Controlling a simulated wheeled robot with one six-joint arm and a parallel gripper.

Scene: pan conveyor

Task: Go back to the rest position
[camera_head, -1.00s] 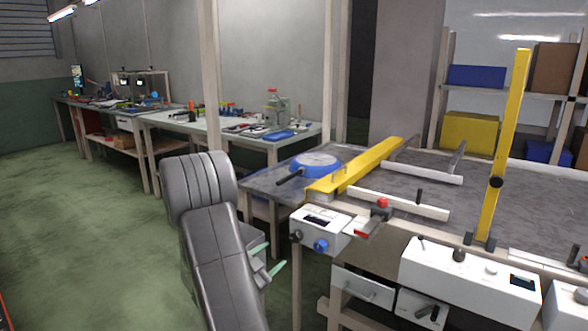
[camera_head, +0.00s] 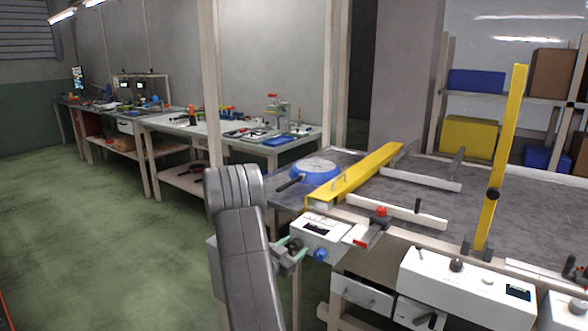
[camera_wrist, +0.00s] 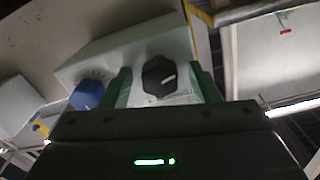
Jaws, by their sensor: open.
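My gripper (camera_head: 288,252) is at the left end of a white control box (camera_head: 322,232) on the front edge of the table. In the wrist view my gripper's two green fingers (camera_wrist: 165,86) are apart, with a black knob (camera_wrist: 158,76) showing between them. I cannot tell whether they touch the knob. A blue knob (camera_head: 320,255) on the box front also shows in the wrist view (camera_wrist: 87,95), left of the fingers. My grey arm reaches up from the bottom of the head view.
A blue pan (camera_head: 315,173) sits on the grey table, beside a yellow bar (camera_head: 360,174). A yellow post (camera_head: 503,160) stands upright at the right. A second white control box (camera_head: 467,286) is along the front edge. The green floor at left is clear.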

